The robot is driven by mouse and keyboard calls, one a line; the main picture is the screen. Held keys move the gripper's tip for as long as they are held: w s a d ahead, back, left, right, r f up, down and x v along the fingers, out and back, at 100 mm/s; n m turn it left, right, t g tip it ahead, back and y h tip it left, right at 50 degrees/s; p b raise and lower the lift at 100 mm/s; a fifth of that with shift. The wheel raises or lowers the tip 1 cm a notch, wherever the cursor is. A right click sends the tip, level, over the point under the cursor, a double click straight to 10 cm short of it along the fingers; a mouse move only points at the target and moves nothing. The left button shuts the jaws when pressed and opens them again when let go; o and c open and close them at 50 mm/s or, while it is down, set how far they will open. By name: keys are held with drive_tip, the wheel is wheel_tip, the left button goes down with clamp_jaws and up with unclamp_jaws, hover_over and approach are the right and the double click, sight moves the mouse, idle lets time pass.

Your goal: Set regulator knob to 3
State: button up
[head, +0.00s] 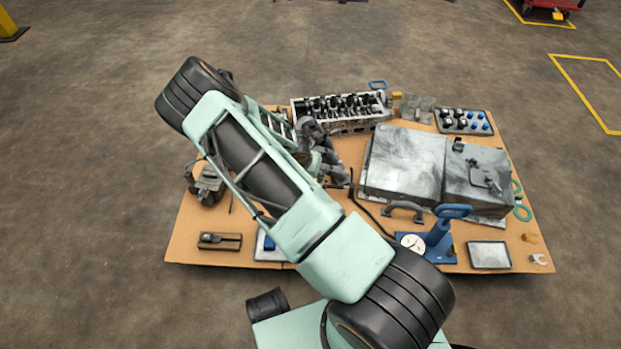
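I cannot pick out the regulator knob for certain, and no numbers are readable at this size. A white round dial (412,243) with dark marks sits on a blue base, beside a blue upright tool with a loop handle (440,230). A dark panel (464,121) with several black and blue knobs lies at the board's back right. My mint arm crosses the left half of the view and folds back toward the board's middle. My gripper (334,172) seems to be the dark shape at the arm's end, left of the grey metal housing. Its fingers are too small and overlapped to read.
A brown board carries everything. A cylinder head (341,109) lies at the back, the large grey housing (402,165) right of centre. A metal tray (489,255) lies front right, a dark tool block (220,241) front left. A dark cable runs near my gripper. Concrete floor around is mostly clear.

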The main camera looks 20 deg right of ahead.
drive_tip(key=shift+v, duration=2.05)
